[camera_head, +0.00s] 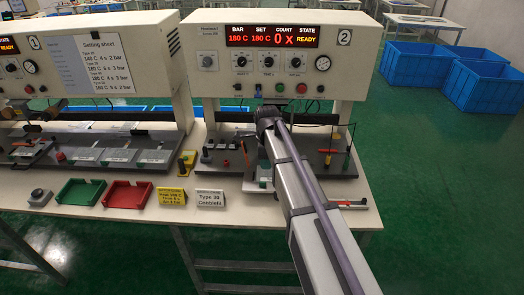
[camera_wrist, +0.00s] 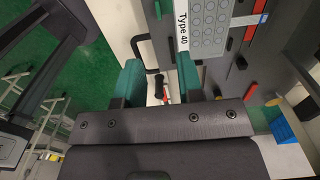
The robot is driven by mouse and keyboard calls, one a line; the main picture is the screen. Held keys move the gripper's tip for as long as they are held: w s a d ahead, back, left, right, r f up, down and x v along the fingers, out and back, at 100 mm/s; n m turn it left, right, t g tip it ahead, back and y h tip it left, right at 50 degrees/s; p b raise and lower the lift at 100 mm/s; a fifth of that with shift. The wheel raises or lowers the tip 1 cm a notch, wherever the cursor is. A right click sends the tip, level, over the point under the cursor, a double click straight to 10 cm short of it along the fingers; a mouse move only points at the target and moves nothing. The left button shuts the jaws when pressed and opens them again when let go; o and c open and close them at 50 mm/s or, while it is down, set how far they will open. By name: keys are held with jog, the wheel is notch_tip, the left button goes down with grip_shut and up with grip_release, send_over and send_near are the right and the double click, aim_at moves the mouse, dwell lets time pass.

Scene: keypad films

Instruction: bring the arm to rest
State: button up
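In the wrist view my gripper (camera_wrist: 159,85) has its two teal fingers spread apart, with nothing held between them. Below the gap a black bent rod and a small red piece show. In the head view my arm (camera_head: 300,190) reaches from the lower right up to the front of machine 2 (camera_head: 270,60). The arm hides most of the gripper there. The machine's display reads bar 180 C, set 180 C, count 0, state READY. A grey keypad sheet labelled Type 40 (camera_wrist: 207,25) lies near the right finger in the wrist view.
A second machine (camera_head: 90,65) stands at the left. On the table's front are a green tray (camera_head: 81,192), a red tray (camera_head: 127,195), a yellow sign (camera_head: 172,196) and a white sign (camera_head: 209,198). Blue crates (camera_head: 432,68) stand on the open green floor at right.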

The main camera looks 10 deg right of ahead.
jog(key=s+n, duration=2)
jog(key=s, duration=0.3)
jog(key=shift+n, duration=0.4)
